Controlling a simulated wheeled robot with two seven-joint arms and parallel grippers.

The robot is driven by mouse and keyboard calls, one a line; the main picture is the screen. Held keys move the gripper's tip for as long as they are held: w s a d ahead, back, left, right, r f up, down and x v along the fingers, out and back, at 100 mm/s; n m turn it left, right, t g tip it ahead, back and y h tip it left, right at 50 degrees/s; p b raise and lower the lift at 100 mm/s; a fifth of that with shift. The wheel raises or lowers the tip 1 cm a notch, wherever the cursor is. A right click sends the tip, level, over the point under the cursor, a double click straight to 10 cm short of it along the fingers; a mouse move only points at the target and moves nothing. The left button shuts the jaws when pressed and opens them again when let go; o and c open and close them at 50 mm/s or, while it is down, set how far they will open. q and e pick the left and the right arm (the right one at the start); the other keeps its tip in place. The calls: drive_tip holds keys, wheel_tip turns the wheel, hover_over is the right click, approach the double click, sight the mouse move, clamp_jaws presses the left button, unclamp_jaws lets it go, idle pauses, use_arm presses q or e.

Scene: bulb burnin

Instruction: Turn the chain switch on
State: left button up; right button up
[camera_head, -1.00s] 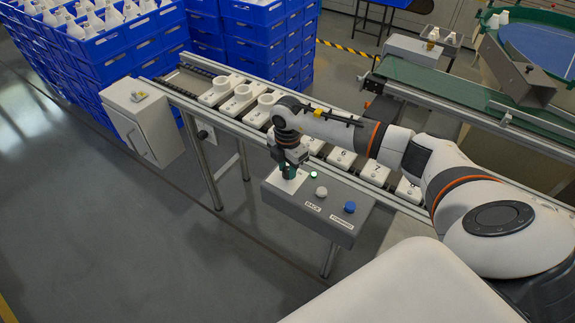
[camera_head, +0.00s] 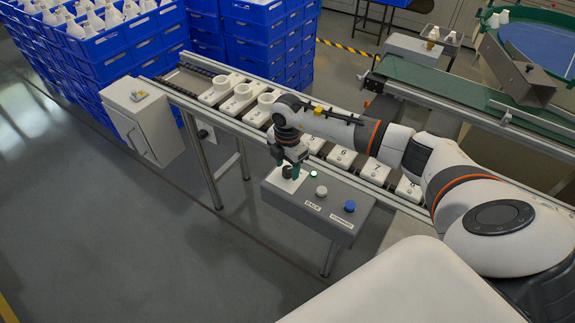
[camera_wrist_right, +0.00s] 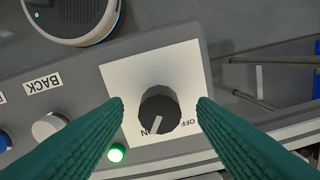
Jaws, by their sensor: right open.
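The chain switch is a dark rotary knob (camera_wrist_right: 160,104) on a white plate (camera_wrist_right: 130,78) in the right wrist view. Its white pointer line points to the lower left, at the partly covered ON label; the OFF label is to its right. My right gripper (camera_head: 289,172) is over the left end of the grey control box (camera_head: 310,221). In the wrist view its two teal fingers stand open on either side of the knob, with gaps to it. A green lamp (camera_wrist_right: 116,153) beside the plate is lit. My left gripper is not in view.
The box also carries a white BACK button (camera_head: 321,191) and a blue button (camera_head: 350,206). Behind it runs a conveyor with numbered white carriers (camera_head: 342,158). A grey cabinet (camera_head: 146,122) and blue crates (camera_head: 122,50) stand at the left. The floor at lower left is clear.

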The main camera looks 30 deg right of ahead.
sight(287, 169)
wheel_tip(287, 169, up, 12)
drive_tip(key=b, duration=0.1)
drive_tip(key=shift+f, duration=0.15)
idle(0.5)
